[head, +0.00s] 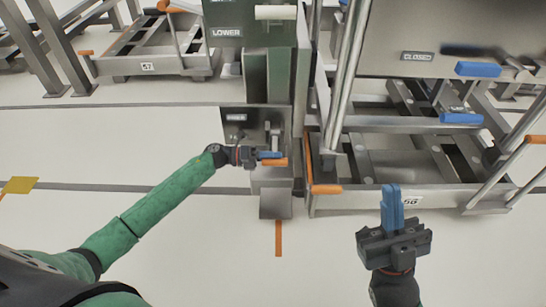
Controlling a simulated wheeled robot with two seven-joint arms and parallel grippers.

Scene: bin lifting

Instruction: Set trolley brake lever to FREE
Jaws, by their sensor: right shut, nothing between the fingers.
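My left gripper (271,155) reaches in from the left to a grey post. Its blue fingertips are just above or against an orange-ended lever (275,162); I cannot tell whether they grip it. A small plate (236,117) above it has lettering too small to read surely. My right gripper (392,197) is shut and empty, its blue fingers pointing away over the floor in front of the trolley (440,196) numbered 56. Another orange handle (325,189) sits at that trolley's left front corner. I cannot tell for sure which orange lever is the brake lever, and no FREE marking is readable.
A green and grey column with a LOWER plate (226,32) stands behind my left gripper. A grey panel marked CLOSED (417,57) with blue handles (478,69) is above trolley 56. Trolley 57 (160,67) is at the back left.

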